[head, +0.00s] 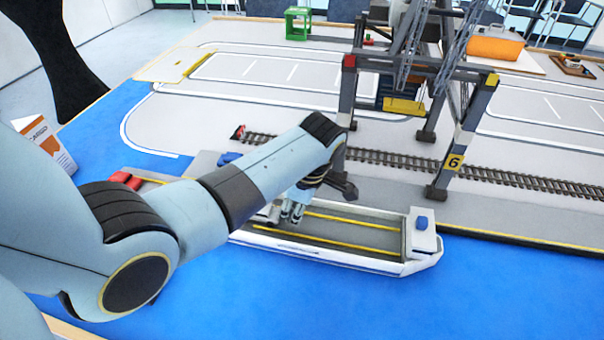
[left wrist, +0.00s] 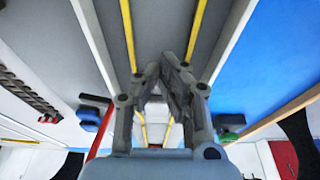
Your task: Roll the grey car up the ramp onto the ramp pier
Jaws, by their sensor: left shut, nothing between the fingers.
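My left gripper (head: 292,213) is shut and empty, low over the deck of the white-edged ferry (head: 405,268). In the left wrist view its fingers (left wrist: 168,75) are together above the grey deck with yellow lines. A small light-grey shape (head: 267,214), perhaps the grey car, is just left of the fingertips in the head view; my arm partly hides it, and I cannot tell whether they touch. A grey strip with a yellow line and red blocks (head: 124,178) shows left of my arm, possibly the ramp pier; my arm hides where it meets the ferry. My right gripper is not in view.
A gantry crane (head: 456,160) marked 6 stands over the railway track (head: 520,180) behind the ferry. A white cargo box (head: 45,143) stands at the left. The blue surface (head: 500,300) in front is clear.

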